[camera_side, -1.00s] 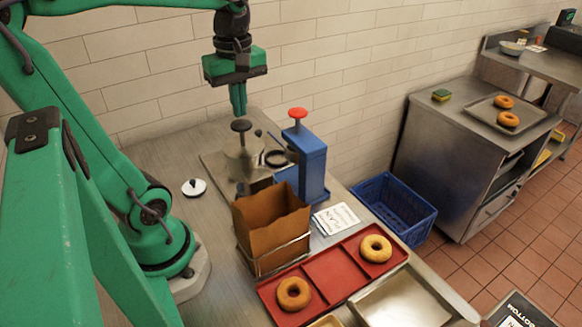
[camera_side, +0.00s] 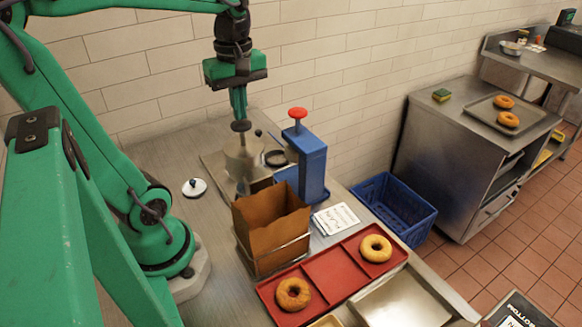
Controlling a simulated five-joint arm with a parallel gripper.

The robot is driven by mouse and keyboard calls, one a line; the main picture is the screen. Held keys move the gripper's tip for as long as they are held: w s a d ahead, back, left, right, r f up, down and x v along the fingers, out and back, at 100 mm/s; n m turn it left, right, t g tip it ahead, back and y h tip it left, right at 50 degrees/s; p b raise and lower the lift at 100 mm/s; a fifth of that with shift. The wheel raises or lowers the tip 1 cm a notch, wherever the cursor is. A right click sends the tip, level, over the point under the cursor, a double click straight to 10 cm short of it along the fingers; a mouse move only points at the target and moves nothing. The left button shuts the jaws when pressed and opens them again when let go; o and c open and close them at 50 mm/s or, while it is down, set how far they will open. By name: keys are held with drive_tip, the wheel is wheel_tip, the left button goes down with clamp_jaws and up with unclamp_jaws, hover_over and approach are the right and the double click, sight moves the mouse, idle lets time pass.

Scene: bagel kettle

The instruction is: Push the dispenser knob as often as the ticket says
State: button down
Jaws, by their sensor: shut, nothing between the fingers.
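My gripper (camera_side: 239,112) is shut and empty, pointing down. Its tips are just above or touching the black knob (camera_side: 241,126) on the steel dispenser (camera_side: 243,155); I cannot tell which. A second, blue dispenser (camera_side: 311,165) with a red knob (camera_side: 297,113) stands to the right, its knob raised. The white ticket (camera_side: 335,219) lies on the counter in front of the blue dispenser; its writing is too small to read.
A brown paper bag (camera_side: 272,226) in a wire holder stands in front of the dispensers. A red tray (camera_side: 332,272) holds two bagels. A white lid with a black knob (camera_side: 194,187) lies at left. A blue crate (camera_side: 398,213) is at right.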

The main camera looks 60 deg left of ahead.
sight(241, 123)
drive_tip(key=shift+f, duration=2)
drive_tip(key=shift+r, duration=2.4)
drive_tip(key=shift+r, duration=0.1)
drive_tip(key=shift+r, duration=2.9)
